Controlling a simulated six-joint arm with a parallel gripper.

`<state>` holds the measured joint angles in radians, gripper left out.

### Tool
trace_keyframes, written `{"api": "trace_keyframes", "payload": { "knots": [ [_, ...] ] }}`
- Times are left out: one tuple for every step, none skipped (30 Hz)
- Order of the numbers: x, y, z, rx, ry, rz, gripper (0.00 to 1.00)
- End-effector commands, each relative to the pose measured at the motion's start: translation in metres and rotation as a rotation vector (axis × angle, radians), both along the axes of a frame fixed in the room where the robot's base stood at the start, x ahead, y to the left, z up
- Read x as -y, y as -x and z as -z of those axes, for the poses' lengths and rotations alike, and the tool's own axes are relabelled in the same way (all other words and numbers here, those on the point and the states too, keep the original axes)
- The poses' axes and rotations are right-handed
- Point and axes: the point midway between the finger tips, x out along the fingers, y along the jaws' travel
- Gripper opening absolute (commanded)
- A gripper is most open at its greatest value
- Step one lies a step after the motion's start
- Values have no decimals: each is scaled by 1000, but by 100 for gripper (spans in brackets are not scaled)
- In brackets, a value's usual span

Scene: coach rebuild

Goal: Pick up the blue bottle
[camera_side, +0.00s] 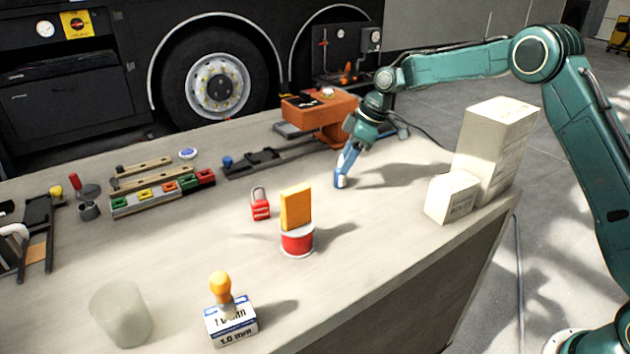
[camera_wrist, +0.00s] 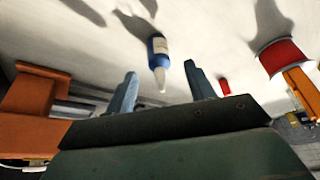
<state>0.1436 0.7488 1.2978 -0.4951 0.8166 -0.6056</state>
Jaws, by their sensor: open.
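The blue bottle (camera_wrist: 158,48) has a pale label and a white pointed nozzle. In the wrist view it is just beyond my open gripper (camera_wrist: 160,75), its nozzle pointing back between the two fingers, with a gap on either side. In the side view the bottle (camera_side: 340,183) stands on the bench, partly hidden behind my gripper (camera_side: 346,163), which comes down at a slant right over it. I cannot tell whether the fingers touch it.
White boxes (camera_side: 492,150) stand to the right of my gripper. An orange block (camera_side: 325,118) is behind it. A red padlock (camera_side: 260,207) and a red spool (camera_side: 297,242) under a yellow block (camera_side: 296,207) stand to the left. Bench top between them is clear.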

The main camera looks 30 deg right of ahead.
Motion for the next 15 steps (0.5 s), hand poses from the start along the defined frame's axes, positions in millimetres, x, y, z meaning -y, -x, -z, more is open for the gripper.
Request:
{"api": "trace_keyframes", "payload": {
  "knots": [
    [0, 0, 1, 0, 0, 0, 54],
    [0, 0, 1, 0, 0, 0, 54],
    [-1, 0, 3, -1, -1, 1, 54],
    [-1, -1, 4, -2, 0, 1, 54],
    [-1, -1, 6, -2, 0, 1, 54],
    [-2, -1, 9, -2, -1, 0, 54],
    [-2, -2, 12, -3, 0, 0, 54],
    [-3, -2, 15, -3, 0, 0, 54],
    [-4, -3, 19, -4, -1, 1, 54],
    [-5, -4, 23, -3, -2, 1, 54],
    [-5, -4, 27, -4, -1, 1, 54],
    [-6, -5, 31, -4, 0, 0, 54],
    [-7, -6, 34, -3, 0, 0, 54],
    [-8, -7, 37, -3, 0, 0, 54],
    [-10, -8, 41, -2, 0, -1, 54]
  ]
}}
